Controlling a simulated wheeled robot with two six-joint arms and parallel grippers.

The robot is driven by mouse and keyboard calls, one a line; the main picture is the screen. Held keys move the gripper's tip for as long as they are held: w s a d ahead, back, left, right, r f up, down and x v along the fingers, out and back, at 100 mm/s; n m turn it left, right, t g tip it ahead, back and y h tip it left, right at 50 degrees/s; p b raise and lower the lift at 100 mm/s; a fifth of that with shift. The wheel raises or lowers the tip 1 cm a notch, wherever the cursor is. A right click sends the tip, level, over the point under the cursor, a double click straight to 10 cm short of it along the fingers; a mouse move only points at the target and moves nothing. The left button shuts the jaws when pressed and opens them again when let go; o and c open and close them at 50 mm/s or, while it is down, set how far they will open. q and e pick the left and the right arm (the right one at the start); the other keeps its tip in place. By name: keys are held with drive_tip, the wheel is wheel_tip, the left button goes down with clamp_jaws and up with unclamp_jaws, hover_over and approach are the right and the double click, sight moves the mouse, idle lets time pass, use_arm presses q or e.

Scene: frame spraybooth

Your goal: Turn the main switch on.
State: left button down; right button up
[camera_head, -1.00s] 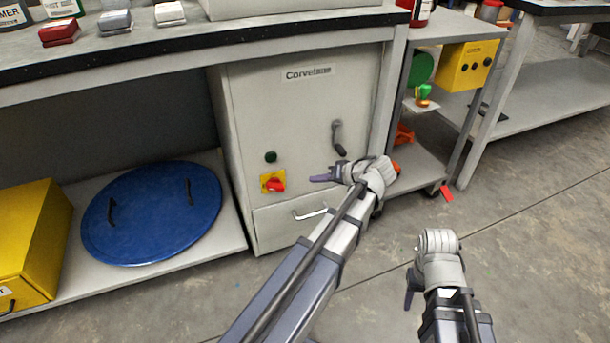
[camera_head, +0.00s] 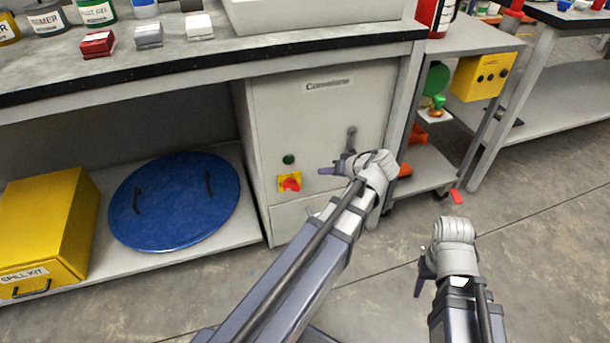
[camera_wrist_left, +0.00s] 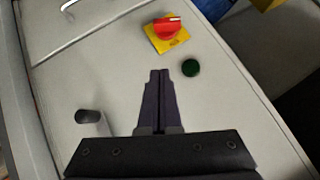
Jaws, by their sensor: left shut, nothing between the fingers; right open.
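The main switch (camera_head: 290,183) is a red rotary knob on a yellow plate, low on the front of the grey cabinet (camera_head: 325,120). It also shows in the left wrist view (camera_wrist_left: 167,29), beyond my fingertips and a little right of them. A dark green round button (camera_head: 288,159) sits above it in the head view. My left gripper (camera_head: 326,171) is shut and empty, to the right of the switch and apart from it. Its closed fingers show in the left wrist view (camera_wrist_left: 158,80). My right gripper (camera_head: 420,280) hangs open over the floor, away from the cabinet.
A dark lever handle (camera_head: 351,138) sticks out of the cabinet near my left wrist. A drawer with a bar handle is below the switch. A blue round lid (camera_head: 175,200) and yellow spill kit box (camera_head: 45,225) lie on the lower shelf.

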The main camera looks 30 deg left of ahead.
use_arm(q)
drive_tip(key=b, duration=0.7)
approach(297, 183)
drive_tip(key=w+a, duration=0.2)
drive_tip(key=a, duration=0.1)
drive_tip(key=shift+w+a+f, duration=0.2)
drive_tip(key=shift+w, duration=0.1)
drive_tip(key=shift+s+a+f+b, duration=0.15)
drive_tip(key=shift+s+f+b, duration=0.05)
drive_tip(key=shift+f+b, duration=0.25)
drive_tip(key=shift+s+a+f+b, duration=0.2)
drive_tip(key=shift+f+b, duration=0.25)
drive_tip(key=shift+s+a+f+b, duration=0.25)
drive_tip(key=shift+s+f+b, duration=0.05)
drive_tip(key=shift+f+b, duration=0.35)
drive_tip(key=shift+w+d+f+b, duration=0.2)
drive_tip(key=shift+w+f+b, duration=0.05)
drive_tip(key=shift+f+b, duration=0.3)
wheel_tip(297, 183, down, 3)
drive_tip(key=b, duration=0.2)
drive_tip(key=shift+r+b, duration=0.2)
drive_tip(key=shift+b, duration=0.1)
drive_tip(key=shift+r, duration=0.1)
idle(0.9)
